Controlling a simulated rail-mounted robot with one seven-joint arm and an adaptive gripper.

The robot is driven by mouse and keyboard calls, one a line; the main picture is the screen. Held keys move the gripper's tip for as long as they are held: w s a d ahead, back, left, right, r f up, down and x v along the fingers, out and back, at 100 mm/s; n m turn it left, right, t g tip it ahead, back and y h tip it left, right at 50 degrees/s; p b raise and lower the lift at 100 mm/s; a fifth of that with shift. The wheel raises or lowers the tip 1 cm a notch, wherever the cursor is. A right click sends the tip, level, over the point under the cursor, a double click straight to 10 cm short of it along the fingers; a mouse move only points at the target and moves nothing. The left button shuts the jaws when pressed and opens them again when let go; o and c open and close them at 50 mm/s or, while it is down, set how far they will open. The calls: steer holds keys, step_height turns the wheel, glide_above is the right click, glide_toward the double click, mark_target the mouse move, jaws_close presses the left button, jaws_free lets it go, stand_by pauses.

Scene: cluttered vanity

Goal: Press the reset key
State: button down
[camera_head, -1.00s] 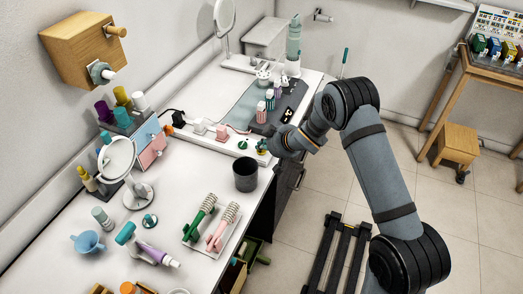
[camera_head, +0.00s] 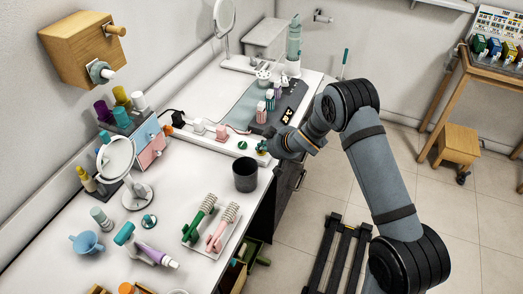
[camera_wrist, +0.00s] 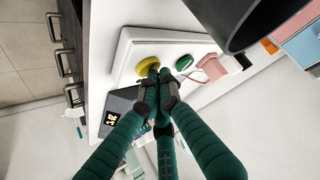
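A white panel (camera_wrist: 131,48) carries a yellow round key (camera_wrist: 151,53) and a green round key (camera_wrist: 184,62). No lettering on either can be read, so I cannot tell which is the reset key. In the head view the green key (camera_head: 242,145) shows on the white panel near the counter's front edge. My gripper (camera_wrist: 154,70) has its teal fingers brought together, with nothing seen between them. The tips overlap the yellow key's lower right edge in the wrist view; I cannot tell whether they touch it. In the head view my gripper (camera_head: 264,146) is at the panel's right end.
A dark cup (camera_head: 245,175) stands close in front of the panel. A pink block (camera_head: 222,132) with a cord sits at the panel's back.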

mark_target(263, 153)
steer(key=shift+r, duration=0.1)
steer(key=shift+r+p, duration=0.55)
steer(key=shift+r, duration=0.1)
steer(key=shift+r, duration=0.1)
step_height(263, 153, up, 5)
steer(key=p, duration=0.4)
steer(key=shift+d, duration=0.1)
stand_by(0.5)
